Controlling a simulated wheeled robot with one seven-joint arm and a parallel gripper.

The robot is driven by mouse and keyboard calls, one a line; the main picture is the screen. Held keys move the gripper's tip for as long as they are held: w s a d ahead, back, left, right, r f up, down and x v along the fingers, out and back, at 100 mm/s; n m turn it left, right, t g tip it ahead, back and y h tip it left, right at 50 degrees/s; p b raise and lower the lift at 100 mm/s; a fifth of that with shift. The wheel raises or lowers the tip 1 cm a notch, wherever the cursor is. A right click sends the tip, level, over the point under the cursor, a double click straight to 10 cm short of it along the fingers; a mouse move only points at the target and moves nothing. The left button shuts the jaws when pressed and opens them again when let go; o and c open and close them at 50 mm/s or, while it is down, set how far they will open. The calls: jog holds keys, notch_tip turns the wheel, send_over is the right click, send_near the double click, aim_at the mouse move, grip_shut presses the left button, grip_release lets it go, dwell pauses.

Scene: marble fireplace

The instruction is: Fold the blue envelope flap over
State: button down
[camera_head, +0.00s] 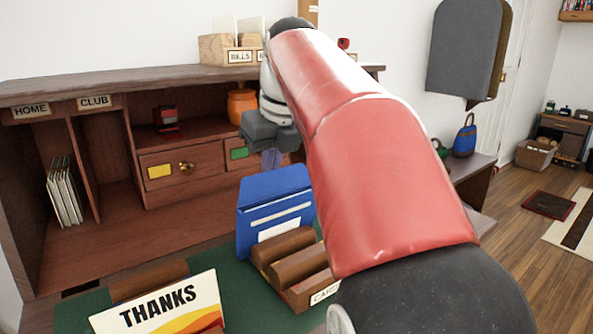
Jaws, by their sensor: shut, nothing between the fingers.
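The blue envelope (258,222) stands tilted in a slotted wooden holder on the desk, in the middle of the view. Its upper edge rises clear of the holder, and pale strips cross its face. I cannot tell clearly where its flap begins. The holder and my arm hide its lower and right parts. My gripper (270,155), a grey block at the end of my red arm, is above and behind the envelope, in front of the drawers. It is shut and empty. It appears apart from the envelope, though its fingertips are hard to make out.
The wooden holder (312,292) has a partly hidden label. A THANKS card (160,307) stands at front left. Behind are desk drawers (170,190), an orange pot (241,104) and the upper shelf with a BILLS box (213,50). Green mat shows between card and holder.

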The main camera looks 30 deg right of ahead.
aim_at(278, 186)
jog(key=shift+s+f+b, duration=0.25)
jog(key=shift+s+b, duration=0.25)
jog(key=shift+s, duration=0.25)
jog(key=shift+s+f+b, duration=0.25)
jog(key=shift+s+b, duration=0.2)
jog(key=shift+s, duration=0.3)
jog(key=shift+s+d+f+b, duration=0.1)
jog(key=shift+s+f+b, duration=0.15)
jog(key=shift+s, duration=0.3)
jog(key=shift+s+f+b, duration=0.2)
jog(key=shift+s+b, duration=0.05)
jog(key=shift+s, duration=0.3)
jog(key=shift+s+f+b, duration=0.75)
jog(key=shift+f+b, duration=0.1)
jog(key=w+p+v, duration=0.1)
jog(key=p+v, duration=0.4)
jog(key=v, duration=0.1)
jog(key=shift+r+p, duration=0.25)
jog(key=shift+p, duration=0.05)
